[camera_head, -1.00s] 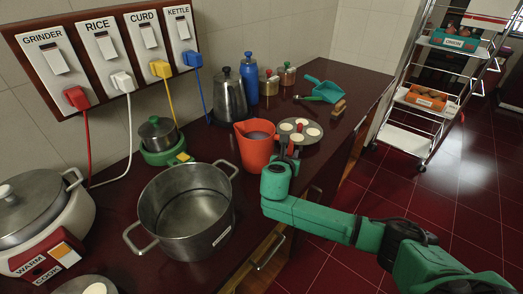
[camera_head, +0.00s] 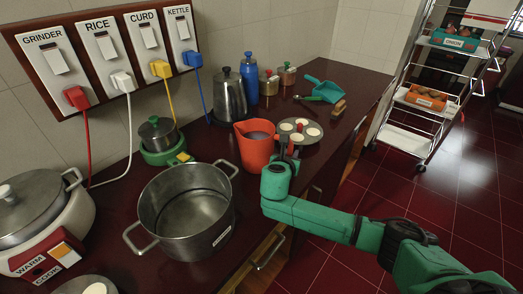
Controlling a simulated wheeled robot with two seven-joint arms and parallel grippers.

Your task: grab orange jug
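The orange jug (camera_head: 256,150) stands upright on the dark red counter, right behind the large steel pot, with some liquid or a dark interior showing at its open top. My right gripper (camera_head: 288,147), on the green arm from the right, is at the jug's right side, where the handle would be. Its dark fingers point away toward the round plate behind. They are small and partly overlap the jug's edge, so I cannot tell whether they are closed on the handle. My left gripper is not in view.
A large steel pot (camera_head: 187,212) stands left of the jug. A round plate with white cakes (camera_head: 313,140) lies just behind my gripper. A steel kettle (camera_head: 230,97), a blue bottle (camera_head: 249,77) and a teal dustpan (camera_head: 323,89) stand farther back. A wheeled rack (camera_head: 408,138) is at right.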

